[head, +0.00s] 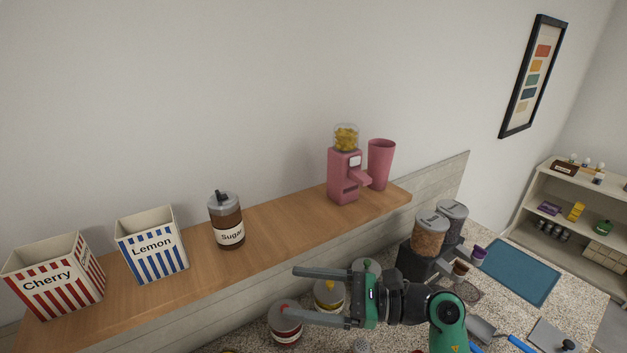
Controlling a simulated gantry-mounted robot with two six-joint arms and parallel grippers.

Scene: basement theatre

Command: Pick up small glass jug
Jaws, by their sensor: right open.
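I cannot pick out a small glass jug with certainty. My right gripper (288,292) is open, its two long grey fingers pointing left over the counter in front of the wooden shelf. In the picture, a jar with a red knob (286,329) shows by the lower fingertip and is partly covered by it. A jar with a yellow lid (328,297) shows between the fingers. A jar with a green-knobbed lid (372,266) shows behind the gripper, partly hidden. Nothing is clearly held between the fingers. My left gripper is not in view.
The wooden shelf (285,232) holds Cherry (55,283) and Lemon (152,252) boxes, a Sugar dispenser (228,232), a pink candy machine (344,175) and a pink cup (380,163). Right are a twin dispenser (428,240) and a blue mat (520,270).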

